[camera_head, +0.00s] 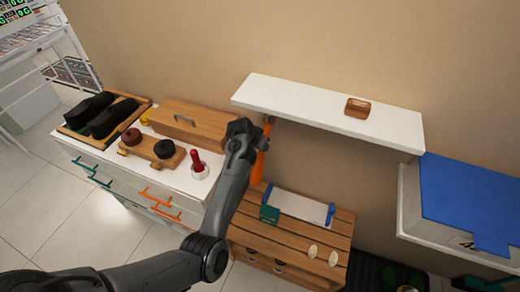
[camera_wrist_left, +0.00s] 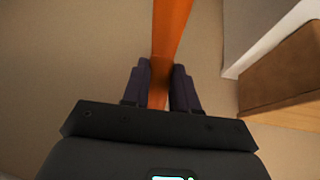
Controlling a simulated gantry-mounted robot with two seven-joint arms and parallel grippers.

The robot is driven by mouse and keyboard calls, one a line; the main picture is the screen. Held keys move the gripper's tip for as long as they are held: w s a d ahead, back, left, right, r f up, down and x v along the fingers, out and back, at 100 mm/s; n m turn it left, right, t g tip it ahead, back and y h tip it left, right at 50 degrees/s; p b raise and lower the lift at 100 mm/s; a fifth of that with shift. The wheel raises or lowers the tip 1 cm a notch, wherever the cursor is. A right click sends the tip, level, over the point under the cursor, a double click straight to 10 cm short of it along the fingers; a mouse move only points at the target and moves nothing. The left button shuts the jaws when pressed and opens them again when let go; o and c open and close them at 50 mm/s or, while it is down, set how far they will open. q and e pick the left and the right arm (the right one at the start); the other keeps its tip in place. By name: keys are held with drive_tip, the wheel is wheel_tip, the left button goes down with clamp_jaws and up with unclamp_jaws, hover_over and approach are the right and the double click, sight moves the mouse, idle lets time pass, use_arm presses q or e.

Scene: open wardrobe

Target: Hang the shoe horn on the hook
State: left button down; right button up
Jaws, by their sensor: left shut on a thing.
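The orange shoe horn (camera_head: 258,166) hangs roughly upright beside my left wrist, below the left end of the white wall shelf (camera_head: 310,108). In the wrist view the shoe horn (camera_wrist_left: 170,30) runs up from between the two dark fingers of my left gripper (camera_wrist_left: 160,88), which is shut on it. In the head view my own wrist covers the gripper and part of the shoe horn. No hook can be clearly made out; the upper end of the shoe horn is close to the shelf's underside. My right gripper is not in view.
A small brown block (camera_head: 358,107) lies on the shelf. Left stands a white drawer cabinet (camera_head: 130,171) with a shoe tray (camera_head: 77,133), wooden box (camera_head: 190,123) and red-handled item (camera_head: 197,163). Below is a slatted wooden bench (camera_head: 300,241). A blue-topped box (camera_head: 470,195) stands right.

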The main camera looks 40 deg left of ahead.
use_arm(q)
drive_tip(key=shift+f+b, duration=0.5)
drive_tip(key=shift+f, duration=1.1)
drive_tip(key=shift+w+a+f+t+b, duration=0.2)
drive_tip(key=shift+w+t+b, duration=0.25)
drive_tip(key=shift+b, duration=0.4)
drive_tip(key=shift+w+a+f+t+y+b, duration=0.2)
drive_tip(key=shift+w+f+t+b, duration=0.4)
drive_tip(key=shift+b, duration=1.1)
drive_tip(key=shift+w+a+f+t+y+b, duration=0.25)
drive_tip(key=shift+w+t+b, duration=0.5)
drive_tip(key=shift+b, duration=0.9)
drive_tip(key=shift+w+d, duration=0.1)
drive_tip(key=shift+w, duration=0.05)
drive_tip(key=shift+c, duration=0.8)
unclamp_jaws()
